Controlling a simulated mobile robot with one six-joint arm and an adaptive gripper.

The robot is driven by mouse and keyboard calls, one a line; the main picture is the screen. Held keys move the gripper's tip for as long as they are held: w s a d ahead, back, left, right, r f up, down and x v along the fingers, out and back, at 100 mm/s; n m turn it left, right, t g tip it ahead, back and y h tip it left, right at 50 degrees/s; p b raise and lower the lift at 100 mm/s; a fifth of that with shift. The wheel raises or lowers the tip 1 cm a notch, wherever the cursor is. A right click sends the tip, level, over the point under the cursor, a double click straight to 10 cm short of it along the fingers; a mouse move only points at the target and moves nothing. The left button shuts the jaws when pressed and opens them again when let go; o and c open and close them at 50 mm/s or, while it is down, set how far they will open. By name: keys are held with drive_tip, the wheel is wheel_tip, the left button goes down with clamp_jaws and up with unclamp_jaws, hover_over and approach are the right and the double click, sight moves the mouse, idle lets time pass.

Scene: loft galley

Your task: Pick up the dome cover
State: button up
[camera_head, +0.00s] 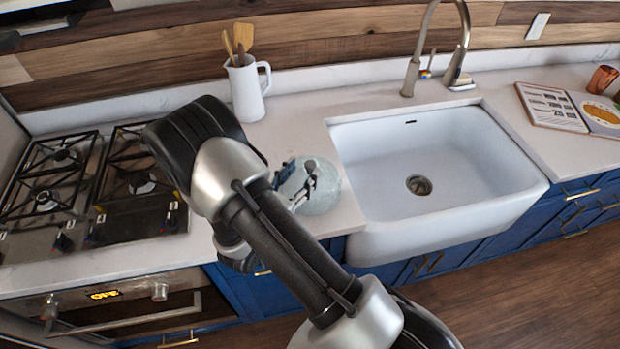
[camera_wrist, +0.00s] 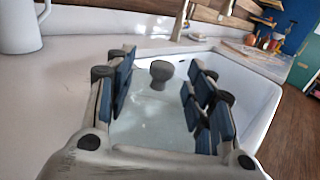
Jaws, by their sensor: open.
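The dome cover (camera_head: 325,192) is clear glass and stands on the counter just left of the sink, partly hidden behind my gripper in the head view. In the wrist view the glass dome (camera_wrist: 152,122) shows between and below the fingers, with a dark grey knob (camera_wrist: 161,74) on top. My gripper (camera_head: 298,180) is open and empty at the dome. In the wrist view its blue-padded fingers (camera_wrist: 162,88) stand left and right of the knob, with space on both sides. I cannot tell whether the fingers touch the glass.
A white sink (camera_head: 420,165) with a tall faucet (camera_head: 462,50) lies right of the dome. A white pitcher (camera_head: 246,92) with wooden utensils stands behind it. A gas stove (camera_head: 150,212) is to the left. An open book (camera_head: 560,108) lies at the far right.

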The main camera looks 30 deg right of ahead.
sight(307, 168)
drive_tip(key=x, duration=0.4)
drive_tip(key=shift+s+d+f+b, duration=0.15)
drive_tip(key=shift+d+b, duration=0.15)
drive_tip(key=shift+c, duration=0.3)
drive_tip(key=c, duration=1)
